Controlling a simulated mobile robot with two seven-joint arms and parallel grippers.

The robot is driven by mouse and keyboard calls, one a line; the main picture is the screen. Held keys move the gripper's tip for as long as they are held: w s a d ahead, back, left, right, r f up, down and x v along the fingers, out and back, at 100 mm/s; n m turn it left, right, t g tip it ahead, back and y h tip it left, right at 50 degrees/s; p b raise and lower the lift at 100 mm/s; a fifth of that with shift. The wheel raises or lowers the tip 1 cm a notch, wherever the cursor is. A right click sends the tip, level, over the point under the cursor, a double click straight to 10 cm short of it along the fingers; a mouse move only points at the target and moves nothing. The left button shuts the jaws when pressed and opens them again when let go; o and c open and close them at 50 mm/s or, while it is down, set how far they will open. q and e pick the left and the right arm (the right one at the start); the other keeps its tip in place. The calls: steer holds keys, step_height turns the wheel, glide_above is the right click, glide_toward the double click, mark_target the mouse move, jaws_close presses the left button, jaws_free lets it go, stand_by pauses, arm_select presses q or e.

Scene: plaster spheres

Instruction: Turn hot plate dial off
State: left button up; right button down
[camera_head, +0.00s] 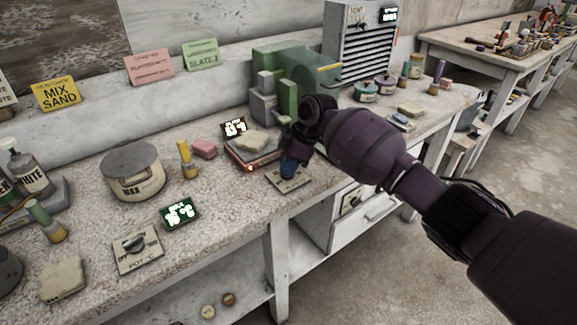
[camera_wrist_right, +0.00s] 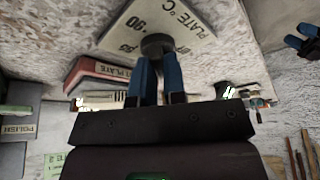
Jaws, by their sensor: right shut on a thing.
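In the right wrist view the dial plate (camera_wrist_right: 185,22) reads "PLATE °C" with numbers including 90. My right gripper (camera_head: 290,167) reaches down over the panel. Its blue fingers (camera_wrist_right: 158,68) are shut on the dark round dial (camera_wrist_right: 157,43). The dial's pointer setting is hidden.
A small display (camera_head: 235,127) stands behind the hot plate. A wax pot (camera_head: 133,175), a second dial panel marked POT °C (camera_head: 138,250) and a green display (camera_head: 179,213) are to the left.

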steer(key=f+n+g+b, duration=0.1)
steer(key=n, duration=0.2)
steer(key=shift+f+b, duration=0.2)
steer(key=shift+b, duration=0.15)
steer(key=n+g+b, duration=0.1)
steer(key=n, duration=0.1)
steer(key=shift+n+h+b, duration=0.3)
steer(key=n+g+b, duration=0.1)
steer(key=n, duration=0.2)
steer(key=shift+r+h+b, duration=0.15)
steer(key=shift+h+b, duration=0.25)
steer(key=shift+r+n+g, duration=0.1)
steer(key=shift+n+g, duration=0.2)
steer(key=shift+n, duration=0.3)
arm_select(q)
step_height(320, 180, down, 6)
steer(key=s+g, duration=0.1)
steer(key=shift+a, duration=0.25)
steer(key=shift+w+d+b, duration=0.1)
steer(key=shift+w+b, duration=0.05)
steer(key=shift+b, duration=0.15)
arm_select(e)
steer(key=shift+n, duration=0.3)
steer(key=shift+r, duration=0.1)
